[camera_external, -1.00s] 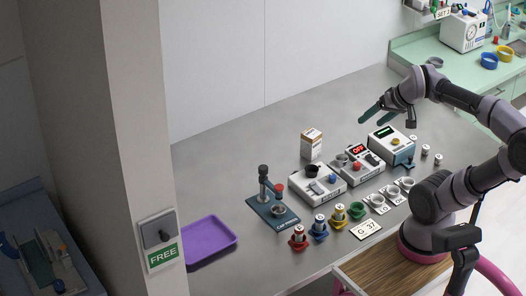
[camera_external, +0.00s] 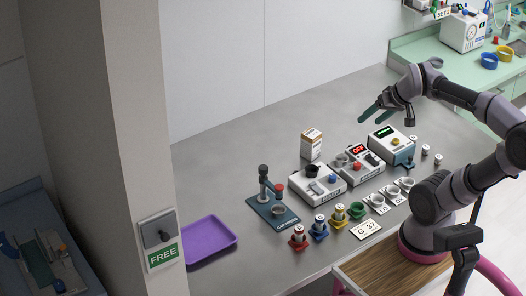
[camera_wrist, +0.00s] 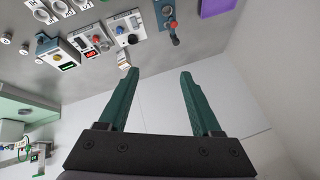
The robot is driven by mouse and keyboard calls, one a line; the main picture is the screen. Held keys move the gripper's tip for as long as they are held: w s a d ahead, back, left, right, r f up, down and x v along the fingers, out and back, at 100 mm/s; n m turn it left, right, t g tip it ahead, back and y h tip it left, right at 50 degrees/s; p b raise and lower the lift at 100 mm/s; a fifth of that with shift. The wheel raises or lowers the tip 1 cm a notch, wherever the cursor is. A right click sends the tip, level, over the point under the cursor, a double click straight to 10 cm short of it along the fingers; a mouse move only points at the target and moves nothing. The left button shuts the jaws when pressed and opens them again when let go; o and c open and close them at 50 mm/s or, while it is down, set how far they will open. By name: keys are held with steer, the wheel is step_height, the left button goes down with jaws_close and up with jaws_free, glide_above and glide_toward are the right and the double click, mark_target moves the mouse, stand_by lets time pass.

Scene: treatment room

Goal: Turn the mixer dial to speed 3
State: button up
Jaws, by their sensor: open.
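Three white devices stand in a row on the grey bench; their small labels are unreadable, so I cannot tell which is the mixer. The left device (camera_external: 331,187) has a dark round dial (camera_external: 312,170) and a blue button; the dial also shows in the wrist view (camera_wrist: 133,39). The right device (camera_external: 403,151) has a green display and a yellow knob. My gripper (camera_external: 372,118) is open and empty above and behind the devices. Its green fingers show apart in the wrist view (camera_wrist: 161,85).
A small carton (camera_external: 311,144) stands behind the left device. A blue stand with an upright post (camera_external: 264,188) is at left, with a purple tray (camera_external: 210,241) beyond. Several coloured holders and a G 37 card (camera_external: 366,229) line the front. The bench's back left is clear.

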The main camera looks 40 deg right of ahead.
steer(key=w+d+f+n+g+h, duration=0.1)
steer(key=w+d+f+n, duration=0.15)
steer(key=w, duration=0.25)
steer(key=w+d+f+n+g, duration=0.1)
steer(key=w+f+n, duration=0.15)
steer(key=w, duration=0.25)
steer(key=n+g+h, duration=0.1)
steer(key=n+g, duration=0.4)
steer(key=n, duration=0.6)
glide_above(333, 176)
step_height(333, 176, down, 27)
step_height(333, 176, down, 11)
steer(key=shift+r, duration=0.1)
jaws_close()
